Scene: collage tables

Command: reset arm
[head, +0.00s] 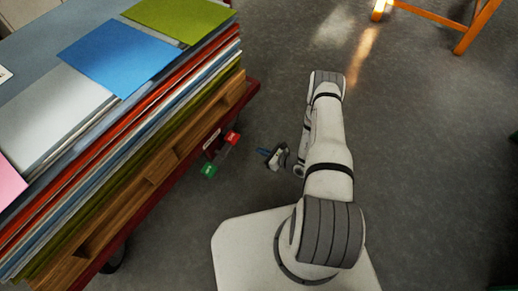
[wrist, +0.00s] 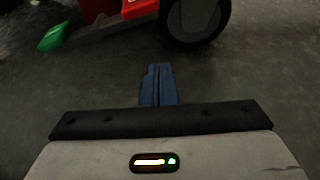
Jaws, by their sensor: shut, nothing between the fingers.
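My gripper (head: 264,152) shows in the head view at the end of my white and grey arm, held over the bare floor beside the stacked cart. Its blue fingers (wrist: 158,84) point away from me in the wrist view, together and with nothing between them. The arm rises from my white base, bends at the grey joint at the top and folds back down to the gripper.
A cart with a dark red edge (head: 247,92) bears a wooden pallet (head: 160,169) with stacked coloured sheets (head: 115,52) at left. Its wheel (wrist: 194,17) stands ahead in the wrist view. An orange-legged stool (head: 470,36) stands at upper right. Grey floor (head: 430,150) is clear at right.

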